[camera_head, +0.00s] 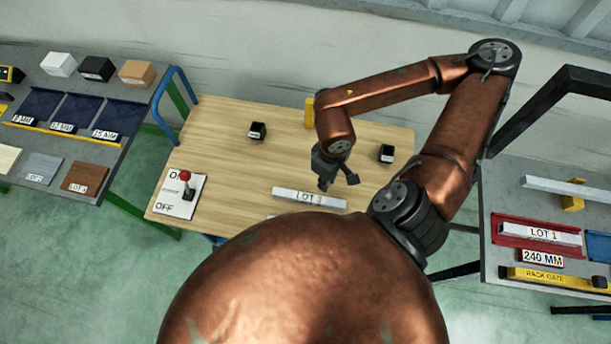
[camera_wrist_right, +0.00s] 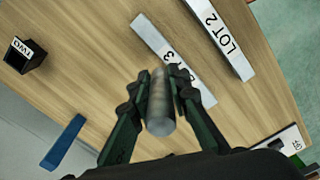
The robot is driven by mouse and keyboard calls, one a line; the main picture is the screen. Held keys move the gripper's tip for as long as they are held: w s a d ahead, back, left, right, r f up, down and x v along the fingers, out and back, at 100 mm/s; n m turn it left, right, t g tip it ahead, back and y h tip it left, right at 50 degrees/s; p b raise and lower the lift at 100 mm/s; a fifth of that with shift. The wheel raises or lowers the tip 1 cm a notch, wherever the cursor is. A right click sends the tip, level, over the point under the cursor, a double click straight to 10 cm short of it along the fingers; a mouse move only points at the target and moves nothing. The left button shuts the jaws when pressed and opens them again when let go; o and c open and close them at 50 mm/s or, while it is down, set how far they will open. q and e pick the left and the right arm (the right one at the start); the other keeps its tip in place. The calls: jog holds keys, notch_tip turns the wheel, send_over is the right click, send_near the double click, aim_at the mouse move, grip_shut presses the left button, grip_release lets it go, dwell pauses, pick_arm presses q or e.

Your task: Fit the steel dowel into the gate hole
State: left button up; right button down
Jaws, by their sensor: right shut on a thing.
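The steel dowel (camera_wrist_right: 160,105) is a grey cylinder between the fingers of my right gripper (camera_wrist_right: 158,85) in the wrist view. The gripper is shut on it, and it looks held above the wooden table. In the head view my right gripper (camera_head: 337,180) hangs over the table, just behind a pale lettered bar; I cannot make out the dowel there. A yellow bar marked RACK GATE (camera_head: 545,277) lies along the front of the right-hand bench, well to the right of the gripper. I cannot make out a hole in it. My left gripper is not in view.
The wooden table (camera_head: 215,130) carries lettered bars (camera_head: 310,198), small black boxes (camera_head: 257,131) (camera_head: 386,153), a yellow block (camera_head: 309,112) and an ON/OFF lever board (camera_head: 180,196). The right bench holds a red LOT 1 tray (camera_head: 510,228). A black frame (camera_head: 500,140) rises beside it.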

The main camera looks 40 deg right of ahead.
jog(key=w+a+f, duration=0.3)
jog(key=w+f, duration=0.1)
jog(key=w, duration=0.4)
send_over(291, 181)
jog(key=f, duration=0.3)
jog(key=f+p, duration=0.1)
jog(key=shift+s+d+f, duration=0.15)
jog(key=shift+s+f, duration=0.15)
jog(key=shift+f, duration=0.05)
jog(key=shift+w+a+f, duration=0.2)
jog(key=shift+w+f, duration=0.25)
jog(key=shift+f, duration=0.25)
notch_tip(291, 181, down, 3)
jog(key=shift+r, duration=0.1)
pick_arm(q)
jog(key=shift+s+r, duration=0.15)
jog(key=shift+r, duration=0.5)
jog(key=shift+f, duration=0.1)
pick_arm(e)
jog(key=shift+f, duration=0.2)
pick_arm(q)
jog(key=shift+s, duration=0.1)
pick_arm(e)
jog(key=c, duration=1.8)
grip_release()
jog(key=shift+r, duration=0.15)
